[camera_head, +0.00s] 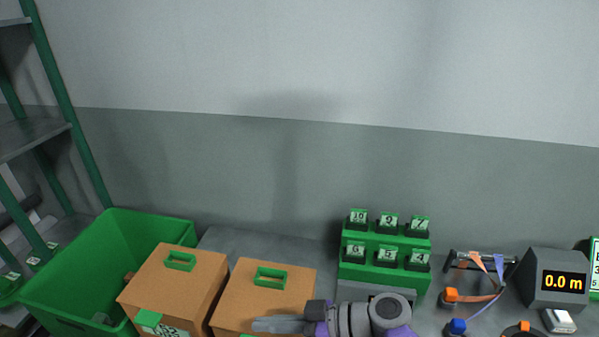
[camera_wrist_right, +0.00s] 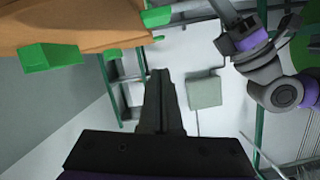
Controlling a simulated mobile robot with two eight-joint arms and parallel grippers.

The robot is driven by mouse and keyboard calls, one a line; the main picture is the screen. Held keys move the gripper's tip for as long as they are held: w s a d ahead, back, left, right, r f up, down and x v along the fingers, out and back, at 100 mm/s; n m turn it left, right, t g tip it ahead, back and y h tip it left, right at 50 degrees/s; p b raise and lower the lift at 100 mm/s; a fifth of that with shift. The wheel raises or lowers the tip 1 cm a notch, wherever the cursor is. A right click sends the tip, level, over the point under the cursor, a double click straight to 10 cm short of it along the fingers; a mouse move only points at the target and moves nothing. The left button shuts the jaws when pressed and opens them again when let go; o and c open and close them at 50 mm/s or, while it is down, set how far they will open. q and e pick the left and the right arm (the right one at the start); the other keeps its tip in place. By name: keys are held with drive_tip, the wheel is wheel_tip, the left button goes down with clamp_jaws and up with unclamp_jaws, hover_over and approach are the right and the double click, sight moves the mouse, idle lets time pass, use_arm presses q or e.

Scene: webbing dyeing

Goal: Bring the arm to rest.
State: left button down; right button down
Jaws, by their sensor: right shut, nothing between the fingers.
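My right gripper (camera_head: 256,325) lies at the bottom of the head view, pointing left in front of the second cardboard box. In the right wrist view its dark fingers (camera_wrist_right: 161,74) are together, with nothing between them. Part of the purple and grey right arm (camera_head: 350,318) shows beside it. My left gripper does not show in the head view. A purple and grey arm link of mine (camera_wrist_right: 265,72) shows at the right of the wrist view.
Two cardboard boxes (camera_head: 185,285) (camera_head: 290,295) with green handles stand beside a green bin (camera_head: 62,280). A green stand with numbered tags (camera_head: 384,255), webbing strips (camera_head: 485,270) and a display reading 0.0 m (camera_head: 562,283) stand to the right. A shelf rack (camera_head: 62,90) is at left.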

drive_tip(key=s+d+f+m+t+h, duration=0.1)
drive_tip(key=s+d+f+m+h, duration=0.1)
drive_tip(key=d+f+m+h, duration=0.2)
drive_tip(key=s+d+f+m+t+h, duration=0.1)
drive_tip(key=s+d+f+m+h, duration=0.2)
drive_tip(key=d, duration=0.8)
drive_tip(key=s+d+f+m+t+h, duration=0.1)
drive_tip(key=s+d+f+m+h, duration=0.2)
drive_tip(key=d+f+m+h, duration=0.2)
drive_tip(key=d+m+h, duration=0.1)
drive_tip(key=d+h, duration=0.1)
drive_tip(key=d, duration=0.1)
drive_tip(key=shift+f+h, duration=0.3)
drive_tip(key=shift+f, duration=0.1)
drive_tip(key=shift+s, duration=0.1)
